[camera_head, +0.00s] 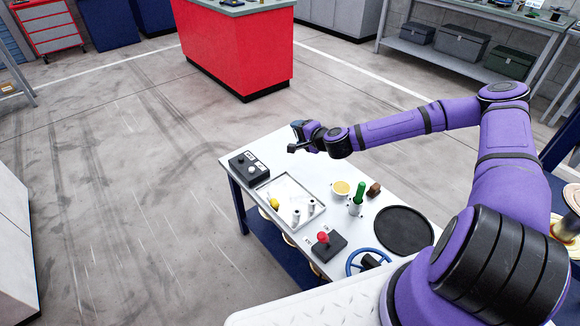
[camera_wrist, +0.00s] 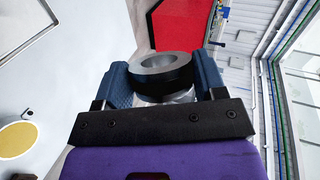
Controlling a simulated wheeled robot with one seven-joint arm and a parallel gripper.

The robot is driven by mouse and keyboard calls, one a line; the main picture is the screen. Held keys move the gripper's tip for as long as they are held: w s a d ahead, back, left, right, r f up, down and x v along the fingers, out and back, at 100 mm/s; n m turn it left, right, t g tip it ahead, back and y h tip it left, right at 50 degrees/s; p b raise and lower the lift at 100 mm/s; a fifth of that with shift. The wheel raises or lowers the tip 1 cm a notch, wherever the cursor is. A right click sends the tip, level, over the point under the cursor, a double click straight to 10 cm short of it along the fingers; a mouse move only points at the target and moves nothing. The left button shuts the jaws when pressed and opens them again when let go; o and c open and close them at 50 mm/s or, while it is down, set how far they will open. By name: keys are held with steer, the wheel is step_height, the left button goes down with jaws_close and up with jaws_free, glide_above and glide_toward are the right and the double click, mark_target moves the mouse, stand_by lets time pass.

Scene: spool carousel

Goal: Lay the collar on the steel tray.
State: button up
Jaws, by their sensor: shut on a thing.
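The collar (camera_wrist: 166,79), a grey metal ring with a dark band around its side, is held between the two blue finger pads of my gripper (camera_wrist: 161,76) in the wrist view. A shiny part shows below its dark band. In the head view my gripper (camera_head: 297,137) is above the far end of the white table, and the collar is hard to make out there. The steel tray (camera_head: 283,188) lies on the table, nearer than my gripper and a little to its left. A yellow item (camera_head: 274,204) and small metal cylinders (camera_head: 297,217) are in its near part; its far part looks bare.
A black control box (camera_head: 249,168) stands left of the tray.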

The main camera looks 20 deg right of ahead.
steer(key=shift+w+a+f+n+g+y, duration=0.1)
steer(key=shift+a+f+n+g+y, duration=0.55)
steer(key=shift+f+n+g, duration=3)
steer(key=shift+w+a+f+n+g+y, duration=0.1)
steer(key=shift+f+n+g+y, duration=1.3)
steer(key=shift+f+n, duration=4.15)
steer(key=shift+a+f+n+g+y, duration=0.3)
steer(key=shift+f+n+g+y, duration=0.45)
steer(key=shift+f+n+g, duration=3.9)
step_height(320, 180, up, 4)
steer(key=n+t, duration=0.3)
steer(key=n, duration=0.1)
steer(key=shift+t, duration=0.3)
steer(key=shift+r, duration=0.1)
steer(key=o, duration=1.2)
steer(key=shift+d, duration=0.1)
